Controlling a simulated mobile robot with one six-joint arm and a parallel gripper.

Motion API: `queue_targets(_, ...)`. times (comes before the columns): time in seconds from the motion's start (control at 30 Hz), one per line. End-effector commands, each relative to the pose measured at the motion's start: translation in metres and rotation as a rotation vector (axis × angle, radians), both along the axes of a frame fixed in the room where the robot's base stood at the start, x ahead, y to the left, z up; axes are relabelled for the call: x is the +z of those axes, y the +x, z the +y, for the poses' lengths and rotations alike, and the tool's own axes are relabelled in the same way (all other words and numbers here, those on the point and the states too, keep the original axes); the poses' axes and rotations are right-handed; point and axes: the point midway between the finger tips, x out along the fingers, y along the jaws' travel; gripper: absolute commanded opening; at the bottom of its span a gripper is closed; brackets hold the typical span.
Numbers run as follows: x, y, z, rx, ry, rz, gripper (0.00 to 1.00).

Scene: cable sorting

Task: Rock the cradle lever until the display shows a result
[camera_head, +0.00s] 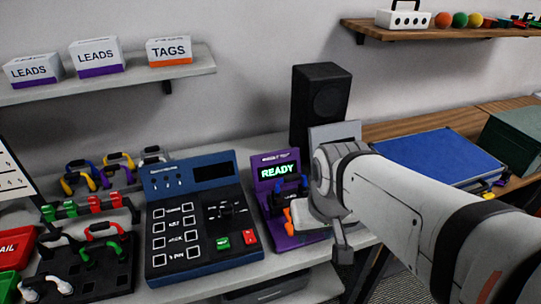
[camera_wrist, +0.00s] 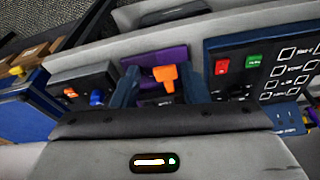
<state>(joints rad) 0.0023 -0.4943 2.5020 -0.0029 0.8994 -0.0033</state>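The purple cradle tester (camera_head: 262,163) stands on the bench right of a blue control panel. Its display (camera_head: 279,171) reads READY in green. An orange lever (camera_head: 288,218) sits low on its front, beside my wrist, which hides the tester's right side. In the wrist view the orange lever (camera_wrist: 167,76) stands between the two dark blue fingers of my gripper (camera_wrist: 160,84), with the purple housing (camera_wrist: 160,56) behind. The fingers are apart, one on each side of the lever; I cannot tell whether either touches it.
The blue panel (camera_head: 157,241) with green and red buttons stands close left. Racks with colored leads (camera_head: 100,262) are farther left. A black speaker-like box (camera_head: 320,97) stands behind. A blue case (camera_head: 440,158) lies on the wooden table at right.

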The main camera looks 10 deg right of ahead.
Motion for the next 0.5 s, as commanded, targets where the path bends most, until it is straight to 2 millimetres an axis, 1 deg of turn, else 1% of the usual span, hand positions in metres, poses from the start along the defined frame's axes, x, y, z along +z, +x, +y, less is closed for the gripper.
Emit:
queue_targets(0.03,0.0000,0.0000,0.0000,0.000,0.000,0.000,0.36)
queue_targets(0.4,0.0000,0.0000,0.0000,0.000,0.000,0.000,0.06)
queue_targets(0.47,0.0000,0.0001,0.0000,0.000,0.000,0.000,0.01)
queue_targets(0.5,0.0000,0.0001,0.0000,0.000,0.000,0.000,0.00)
